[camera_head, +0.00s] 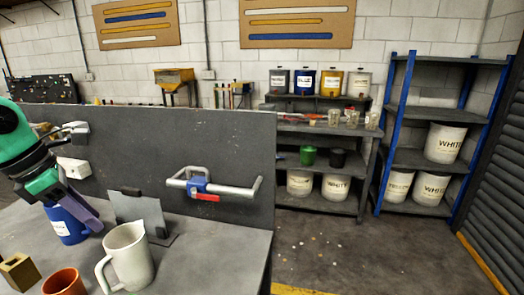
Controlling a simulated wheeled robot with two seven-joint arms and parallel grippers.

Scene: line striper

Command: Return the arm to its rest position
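My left arm, green and black, comes in from the left edge. Its gripper (92,220) points down and to the right over the bench, with a grey-purple finger in front of a blue can (66,228) with a white label. The finger overlaps the can in the picture; I cannot tell whether it touches it. The finger opening is hidden from this angle, so I cannot tell if it is open or shut. My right gripper is not in view.
A white pitcher (130,259), an orange-brown cup (63,282) and a small brass-coloured block (19,272) stand on the bench (210,256). A grey panel (235,143) behind carries a pipe handle with a blue and red valve (199,187). Floor right of the bench is open.

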